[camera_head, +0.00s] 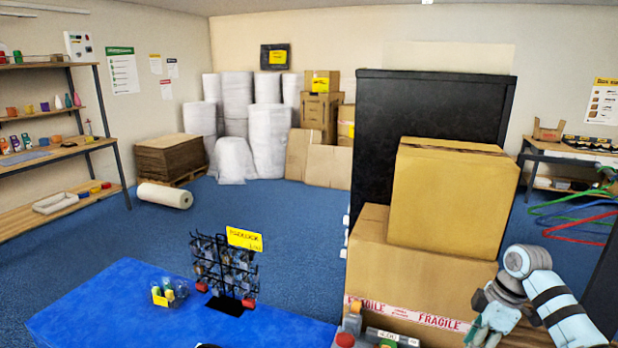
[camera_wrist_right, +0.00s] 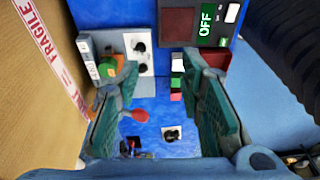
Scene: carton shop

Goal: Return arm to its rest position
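My right arm comes in from the right in the head view, beside the stacked cartons. Its light-blue gripper (camera_head: 492,322) is low in front of the lower carton (camera_head: 400,268). In the right wrist view the two fingers of this gripper (camera_wrist_right: 156,95) are spread apart with nothing held between them. Beyond them are a blue surface (camera_wrist_right: 160,128) and grey and white panels with black knobs. A red-tipped item (camera_wrist_right: 133,115) shows by the left finger; I cannot tell if they touch. My left arm and gripper are not in view.
An upper carton (camera_head: 452,195) sits on the lower one, before a black cabinet (camera_head: 425,125). A blue table (camera_head: 110,300) holds a wire rack (camera_head: 225,268). An OFF sign (camera_wrist_right: 208,20) shows in the wrist view. Blue floor (camera_head: 270,215) is clear mid-room.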

